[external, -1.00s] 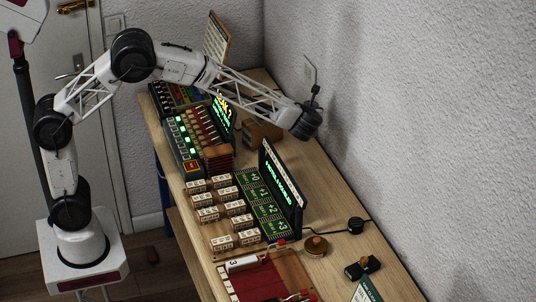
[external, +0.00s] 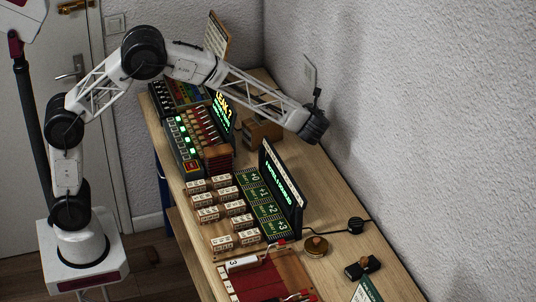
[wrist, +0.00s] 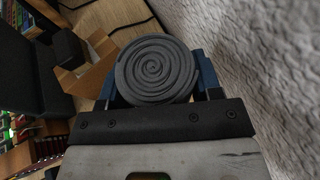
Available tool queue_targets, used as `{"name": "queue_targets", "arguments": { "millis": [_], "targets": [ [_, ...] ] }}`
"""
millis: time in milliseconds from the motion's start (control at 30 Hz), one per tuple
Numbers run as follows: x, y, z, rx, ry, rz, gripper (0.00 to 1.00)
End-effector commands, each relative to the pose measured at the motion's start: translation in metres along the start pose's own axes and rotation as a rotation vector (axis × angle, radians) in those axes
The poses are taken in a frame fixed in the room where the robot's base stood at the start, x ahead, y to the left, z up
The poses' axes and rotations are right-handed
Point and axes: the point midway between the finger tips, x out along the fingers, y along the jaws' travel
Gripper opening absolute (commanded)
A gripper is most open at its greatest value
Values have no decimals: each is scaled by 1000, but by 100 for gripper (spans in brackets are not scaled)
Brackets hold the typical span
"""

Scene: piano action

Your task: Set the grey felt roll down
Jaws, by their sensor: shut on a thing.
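The grey felt roll (wrist: 155,69) shows in the wrist view as a coiled spiral, seen end-on. My gripper (wrist: 153,82) is shut on it, with a blue finger on each side. In the external view the dark end of my arm (external: 313,126) is over the far right part of the bench, close to the wall. The roll and the fingers cannot be made out there. The roll's lower part is hidden, so I cannot tell whether it touches the bench.
A wooden block-like holder (external: 262,132) stands left of my arm's end; a wooden piece also shows in the wrist view (wrist: 88,77). A black display panel (external: 281,188) stands nearer the camera. The textured wall (wrist: 235,60) is close on the right. Bare bench (external: 325,190) lies along the wall.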

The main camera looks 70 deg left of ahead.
Motion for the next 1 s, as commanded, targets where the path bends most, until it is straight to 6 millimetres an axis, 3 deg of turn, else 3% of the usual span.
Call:
{"name": "queue_targets", "arguments": {
  "millis": [500,1000],
  "targets": [
    [21,0,-52,2,0,0,35],
    [25,0,-60,1,0,0,35]
  ]
}}
